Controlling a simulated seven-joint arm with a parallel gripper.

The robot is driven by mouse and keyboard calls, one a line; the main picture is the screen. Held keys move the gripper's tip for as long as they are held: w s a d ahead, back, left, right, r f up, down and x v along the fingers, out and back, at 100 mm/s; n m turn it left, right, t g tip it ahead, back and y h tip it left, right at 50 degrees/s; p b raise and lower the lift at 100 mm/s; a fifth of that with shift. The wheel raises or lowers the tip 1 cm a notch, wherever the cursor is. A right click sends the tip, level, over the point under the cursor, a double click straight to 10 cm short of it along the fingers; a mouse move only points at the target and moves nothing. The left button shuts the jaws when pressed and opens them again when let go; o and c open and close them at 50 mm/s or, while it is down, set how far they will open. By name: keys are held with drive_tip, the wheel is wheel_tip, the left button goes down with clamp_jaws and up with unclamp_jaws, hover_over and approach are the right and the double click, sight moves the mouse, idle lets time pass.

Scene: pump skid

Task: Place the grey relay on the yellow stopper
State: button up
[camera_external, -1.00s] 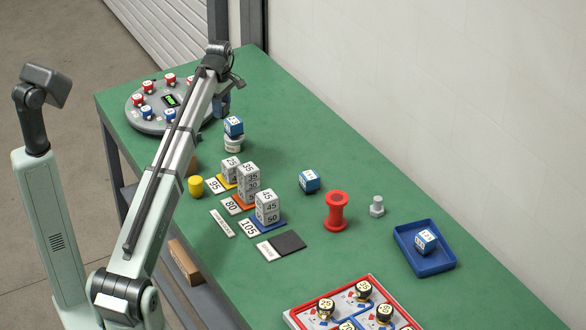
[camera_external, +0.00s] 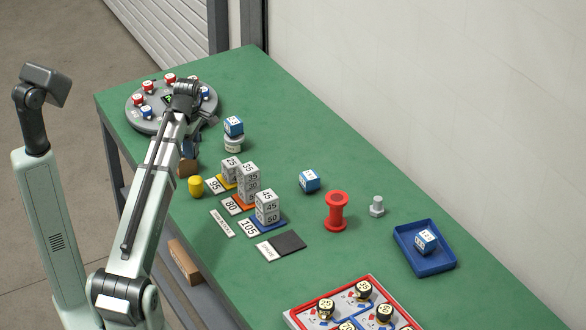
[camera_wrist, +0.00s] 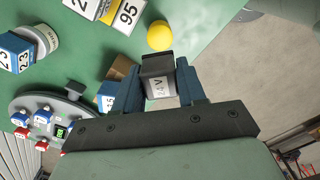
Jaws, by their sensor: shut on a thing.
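The grey relay (camera_wrist: 157,66), a dark-topped block with a pale "24V" face, is between the blue fingers of my gripper (camera_wrist: 160,88) in the wrist view. My gripper (camera_external: 190,146) is shut on it. In the external view the relay is hidden or too small to tell. The yellow stopper (camera_external: 196,186) is a short cylinder at the table's near left edge.
A brown block (camera_external: 188,168) stands beside the stopper. Numbered stacks (camera_external: 248,182) and label cards (camera_external: 215,185) are to its right. A blue cube sits on a white cylinder (camera_external: 233,144).

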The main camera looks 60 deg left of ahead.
drive_tip(key=shift+f, duration=4)
drive_tip(key=shift+f, duration=0.2)
drive_tip(key=o, duration=1.1)
drive_tip(key=shift+r, duration=0.15)
wheel_tip(320, 180, up, 12)
drive_tip(key=shift+r, duration=0.1)
drive_tip(key=shift+o, duration=0.3)
